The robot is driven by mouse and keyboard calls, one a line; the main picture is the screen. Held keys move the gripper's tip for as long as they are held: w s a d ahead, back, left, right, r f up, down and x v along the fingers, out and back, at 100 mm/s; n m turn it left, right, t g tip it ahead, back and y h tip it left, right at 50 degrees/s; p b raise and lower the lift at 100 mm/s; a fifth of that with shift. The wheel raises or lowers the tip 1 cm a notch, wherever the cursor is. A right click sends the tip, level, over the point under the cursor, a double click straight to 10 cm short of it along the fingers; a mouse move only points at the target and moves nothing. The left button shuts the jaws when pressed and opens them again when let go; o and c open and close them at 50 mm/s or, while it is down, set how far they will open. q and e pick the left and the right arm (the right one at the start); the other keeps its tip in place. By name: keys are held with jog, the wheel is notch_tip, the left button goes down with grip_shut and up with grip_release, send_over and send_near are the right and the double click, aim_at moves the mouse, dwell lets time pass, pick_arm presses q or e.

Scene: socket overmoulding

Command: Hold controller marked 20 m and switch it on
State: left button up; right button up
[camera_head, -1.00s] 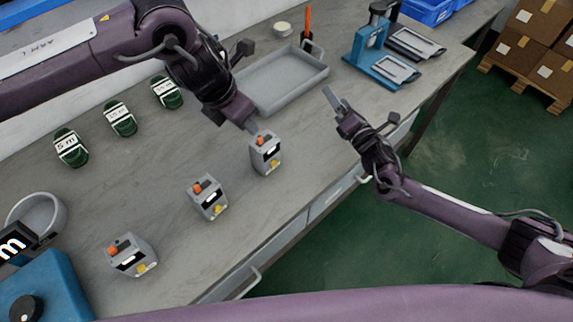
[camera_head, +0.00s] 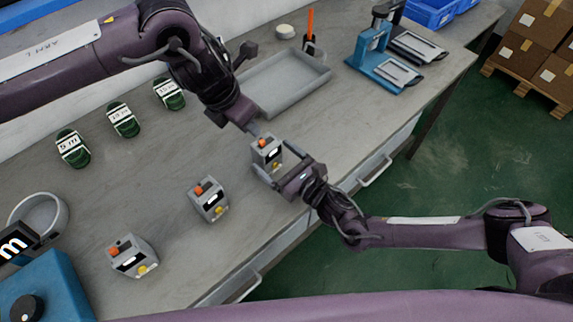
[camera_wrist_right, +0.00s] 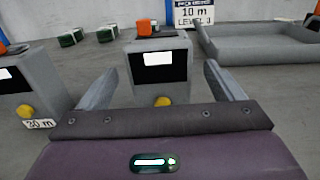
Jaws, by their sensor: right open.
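Three grey controllers with an orange knob and a yellow button stand on the bench. The farthest (camera_head: 265,146) is between the fingers of my open right gripper (camera_head: 273,160). In the right wrist view this controller (camera_wrist_right: 135,58) is straight ahead, with a lit white display and no readable label; my right gripper (camera_wrist_right: 158,72) has a finger on each side, with gaps. The controller on the left there (camera_wrist_right: 32,72) carries a "30 m" label. The middle (camera_head: 208,199) and near controllers (camera_head: 132,257) stand apart. My left gripper (camera_head: 252,128) is behind the farthest controller; its fingers are unclear.
Several green items with labels (camera_head: 122,120) stand along the back. A grey tray (camera_head: 284,100) lies beyond the farthest controller, with a blue stand (camera_head: 372,60) to its right.

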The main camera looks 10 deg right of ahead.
aim_at(274, 157)
jog(key=shift+x, duration=1.9)
